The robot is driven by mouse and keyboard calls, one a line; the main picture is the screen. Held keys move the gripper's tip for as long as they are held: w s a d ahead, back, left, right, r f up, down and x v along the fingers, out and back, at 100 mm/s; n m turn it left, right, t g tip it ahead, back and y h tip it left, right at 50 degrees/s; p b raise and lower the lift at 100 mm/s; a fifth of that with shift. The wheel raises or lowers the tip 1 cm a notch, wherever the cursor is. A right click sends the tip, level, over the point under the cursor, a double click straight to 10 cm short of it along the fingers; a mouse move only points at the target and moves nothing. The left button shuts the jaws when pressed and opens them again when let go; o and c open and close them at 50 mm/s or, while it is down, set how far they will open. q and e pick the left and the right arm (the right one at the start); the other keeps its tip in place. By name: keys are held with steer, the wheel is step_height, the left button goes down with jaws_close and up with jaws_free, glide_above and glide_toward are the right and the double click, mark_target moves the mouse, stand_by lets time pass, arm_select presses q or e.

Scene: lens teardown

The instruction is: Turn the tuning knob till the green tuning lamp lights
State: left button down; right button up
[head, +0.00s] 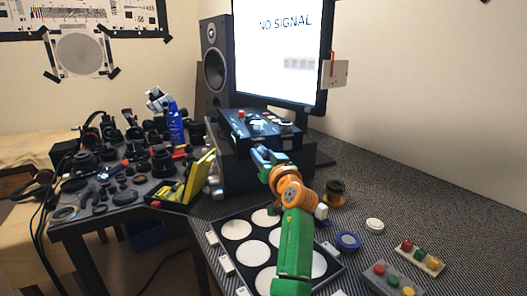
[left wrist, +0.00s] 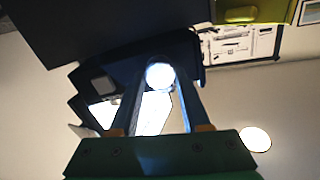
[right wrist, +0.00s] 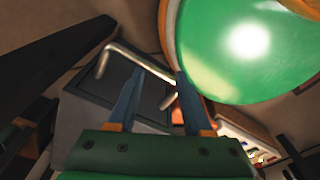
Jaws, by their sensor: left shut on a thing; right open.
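A dark device with small controls (head: 236,132) sits on a black box below the monitor. A small red part (head: 241,115) shows on its top. My left gripper (head: 262,153) reaches the front of this device. In the left wrist view its fingers are shut on a pale round knob (left wrist: 160,76), which looks bright white. I cannot make out a lit green lamp on the device; the arm and the small size hide detail. My right gripper (right wrist: 152,85) is open and empty in the right wrist view, away from the device.
The monitor (head: 278,45) reads NO SIGNAL. A tray with white discs (head: 213,238) lies in front. A yellow-lidded case (head: 203,172) and many lens parts lie at left. A box with coloured buttons (head: 393,282) is at right. A bent metal rod (right wrist: 140,63) is by the right gripper.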

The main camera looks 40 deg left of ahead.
arm_select(q)
steer(key=shift+m+p, duration=0.35)
steer(key=shift+m, duration=0.35)
steer(key=shift+f+m, duration=0.1)
steer(key=shift+m, duration=0.2)
steer(key=shift+c, duration=1.8)
jaws_free()
steer(key=v, duration=0.7)
steer(key=shift+b, duration=0.35)
